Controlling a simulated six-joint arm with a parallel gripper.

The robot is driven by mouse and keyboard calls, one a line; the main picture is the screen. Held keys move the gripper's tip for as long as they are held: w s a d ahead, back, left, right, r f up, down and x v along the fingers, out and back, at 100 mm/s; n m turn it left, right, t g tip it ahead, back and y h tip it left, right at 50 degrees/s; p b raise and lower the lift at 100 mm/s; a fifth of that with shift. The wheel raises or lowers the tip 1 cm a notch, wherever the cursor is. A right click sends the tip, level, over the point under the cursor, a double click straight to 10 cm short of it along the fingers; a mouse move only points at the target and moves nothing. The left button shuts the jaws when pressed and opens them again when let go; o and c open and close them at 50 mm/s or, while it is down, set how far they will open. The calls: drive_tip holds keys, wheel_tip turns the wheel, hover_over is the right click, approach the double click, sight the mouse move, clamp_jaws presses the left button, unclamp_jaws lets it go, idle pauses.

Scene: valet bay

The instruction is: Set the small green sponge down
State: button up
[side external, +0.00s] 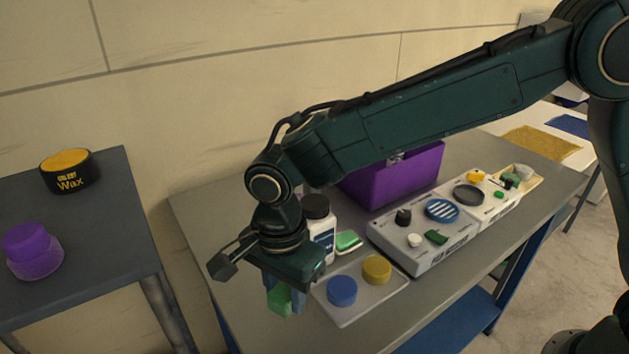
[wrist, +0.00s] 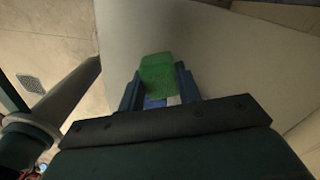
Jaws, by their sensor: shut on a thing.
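My gripper (side external: 285,300) points down at the near left part of the grey table (side external: 205,212). It is shut on the small green sponge (side external: 279,302). In the wrist view the sponge (wrist: 157,75) sits between the two blue fingers (wrist: 158,92), with the pale table top behind it. I cannot tell whether the sponge touches the table.
Right of my gripper is a clear tray (side external: 345,318) with a blue round pad (side external: 342,290) and a yellow one (side external: 377,269). Behind stand a white bottle (side external: 322,241), a green-and-white sponge (side external: 347,241), a purple box (side external: 405,180) and a grey panel (side external: 400,250).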

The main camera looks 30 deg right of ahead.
sight(285, 289)
drive_tip(key=shift+f, duration=1.85)
drive_tip(key=shift+f, duration=2.1)
drive_tip(key=shift+f, duration=0.15)
drive_tip(key=o, duration=0.9)
drive_tip(key=shift+o, duration=0.2)
wheel_tip(285, 289, up, 12)
drive_tip(key=shift+f, duration=0.1)
drive_tip(key=shift+r, duration=0.25)
